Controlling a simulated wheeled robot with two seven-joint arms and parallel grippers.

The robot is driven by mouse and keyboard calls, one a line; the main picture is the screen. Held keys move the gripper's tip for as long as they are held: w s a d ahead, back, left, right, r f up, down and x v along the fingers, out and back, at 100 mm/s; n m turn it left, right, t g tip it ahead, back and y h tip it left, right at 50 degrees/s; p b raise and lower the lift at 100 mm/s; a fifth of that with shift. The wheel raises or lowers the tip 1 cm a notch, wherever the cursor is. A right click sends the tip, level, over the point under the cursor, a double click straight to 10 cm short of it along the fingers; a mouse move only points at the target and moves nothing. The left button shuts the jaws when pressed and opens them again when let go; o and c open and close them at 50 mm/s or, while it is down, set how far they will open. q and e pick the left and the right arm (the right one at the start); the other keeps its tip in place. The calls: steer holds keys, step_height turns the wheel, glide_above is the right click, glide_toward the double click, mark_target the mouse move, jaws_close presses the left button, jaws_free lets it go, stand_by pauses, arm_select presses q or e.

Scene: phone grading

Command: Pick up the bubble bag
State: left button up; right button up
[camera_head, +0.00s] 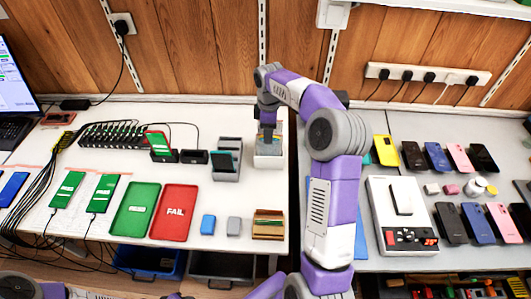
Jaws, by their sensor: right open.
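My right gripper (267,134) is at the far edge of the white table, pointing down over a white open holder (270,160). It is small in the picture, and nothing can be made out between its fingers. I cannot clearly make out a bubble bag. Whatever lies inside the white holder is mostly hidden by the gripper. My right arm crosses the middle of the picture and hides the gap between the tables. My left gripper is out of view.
Left of the holder stands a grey stand with a phone (226,160). Nearer are a green tray (135,210), a red FAIL tray (174,213) and a small wooden box (268,225). The right table holds a white device (402,215) and several phones. A wooden wall stands behind.

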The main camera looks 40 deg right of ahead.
mark_target(269, 152)
step_height(269, 152, down, 3)
steer(key=shift+s+r+b, duration=0.15)
steer(key=shift+r+b, duration=0.05)
steer(key=shift+b, duration=0.25)
step_height(269, 152, down, 4)
steer(key=shift+f+b, duration=0.25)
steer(key=shift+b, duration=0.7)
steer(key=shift+s, duration=0.1)
steer(key=shift+c, duration=0.3)
jaws_close()
